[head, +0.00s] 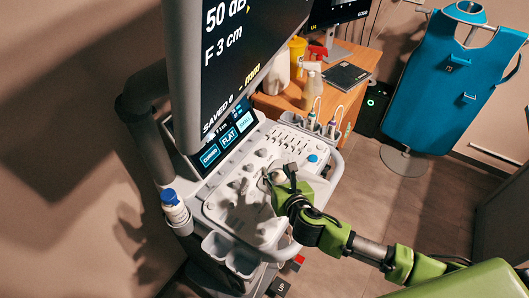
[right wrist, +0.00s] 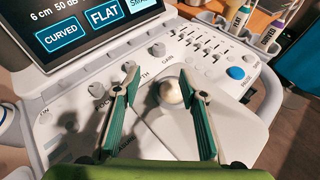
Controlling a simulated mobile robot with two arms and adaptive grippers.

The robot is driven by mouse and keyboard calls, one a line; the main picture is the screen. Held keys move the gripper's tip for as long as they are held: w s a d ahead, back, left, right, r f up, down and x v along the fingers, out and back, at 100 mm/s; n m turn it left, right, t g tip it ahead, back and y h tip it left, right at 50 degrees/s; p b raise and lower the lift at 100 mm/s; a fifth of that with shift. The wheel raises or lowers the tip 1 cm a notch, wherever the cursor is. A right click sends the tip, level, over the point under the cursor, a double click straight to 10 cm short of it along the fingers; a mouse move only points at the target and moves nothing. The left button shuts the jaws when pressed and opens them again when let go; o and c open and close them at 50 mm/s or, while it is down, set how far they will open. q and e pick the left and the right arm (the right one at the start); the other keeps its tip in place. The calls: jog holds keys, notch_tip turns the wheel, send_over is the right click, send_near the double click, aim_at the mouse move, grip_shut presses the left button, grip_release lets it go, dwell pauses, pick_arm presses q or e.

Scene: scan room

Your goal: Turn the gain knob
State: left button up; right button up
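The gain knob (right wrist: 158,49) is a small grey knob on the white ultrasound console (right wrist: 60,112), with the word GAIN printed beside it. In the head view it appears to be the small knob (head: 261,153) just left of my gripper. My right gripper (right wrist: 158,75) is open and empty, its two green-and-grey fingers spread wide over the panel. The gain knob lies just beyond the fingertips, between their lines, apparently untouched. A pale trackball (right wrist: 172,93) shows between the fingers, nearer the palm. In the head view the right gripper (head: 281,178) hangs over the panel. My left gripper is out of view.
Other knobs (right wrist: 97,90) stand in a row left of gain. Sliders (right wrist: 207,45) and a blue button (right wrist: 236,73) are on the right. The touchscreen (head: 228,138) and large monitor (head: 235,60) rise behind. Probes (head: 312,120) stand in holders at the far right edge.

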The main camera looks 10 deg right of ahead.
aim_at(263, 151)
jog(key=shift+w+n, duration=0.55)
jog(key=shift+n, duration=0.15)
jog(key=x, duration=1.3)
jog(key=shift+w+a, duration=0.15)
jog(key=shift+w, duration=0.05)
grip_shut()
